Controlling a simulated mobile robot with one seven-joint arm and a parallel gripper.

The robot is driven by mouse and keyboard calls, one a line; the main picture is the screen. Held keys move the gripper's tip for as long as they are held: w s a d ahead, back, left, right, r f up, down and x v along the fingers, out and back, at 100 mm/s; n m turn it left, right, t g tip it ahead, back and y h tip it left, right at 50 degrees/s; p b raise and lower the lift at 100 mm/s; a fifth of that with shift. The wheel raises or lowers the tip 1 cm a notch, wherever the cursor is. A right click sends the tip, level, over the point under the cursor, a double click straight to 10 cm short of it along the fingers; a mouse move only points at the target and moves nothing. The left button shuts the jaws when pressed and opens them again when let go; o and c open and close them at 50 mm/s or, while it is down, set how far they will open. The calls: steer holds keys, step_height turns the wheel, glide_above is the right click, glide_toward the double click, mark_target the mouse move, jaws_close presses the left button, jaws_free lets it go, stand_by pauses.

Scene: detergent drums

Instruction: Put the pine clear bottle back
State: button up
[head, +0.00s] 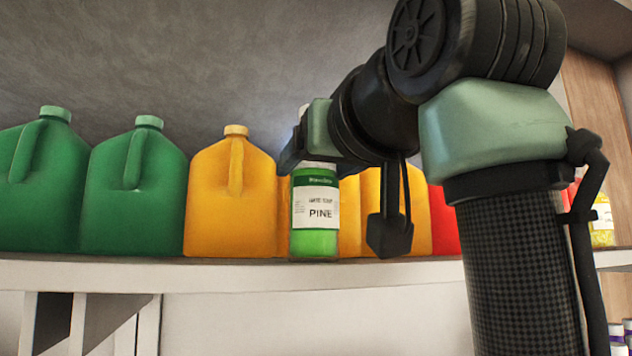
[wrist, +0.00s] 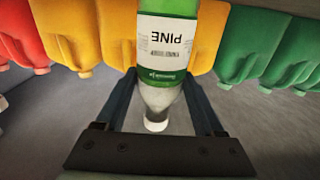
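The pine bottle (head: 314,222) is clear with green liquid, a white and green label and a white cap. It stands upright at the front of the shelf (head: 230,272), its base at about the shelf top; I cannot tell whether it touches. My gripper (head: 300,152) reaches in from the right at the bottle's upper part. In the wrist view the bottle (wrist: 168,62) appears upside down, with the fingers of my gripper (wrist: 160,80) close against both sides below the label's top edge. The gripper looks shut on it.
Yellow jugs (head: 229,195) stand right behind and beside the bottle. Green jugs (head: 135,190) stand to the left and a red jug (head: 443,222) to the right, partly behind my arm. The shelf's front strip left of the bottle is narrow.

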steer(key=o, duration=0.4)
steer(key=shift+w, duration=0.1)
steer(key=shift+c, duration=0.2)
steer(key=b+v, duration=0.7)
steer(key=v, duration=0.5)
steer(key=shift+r, duration=0.2)
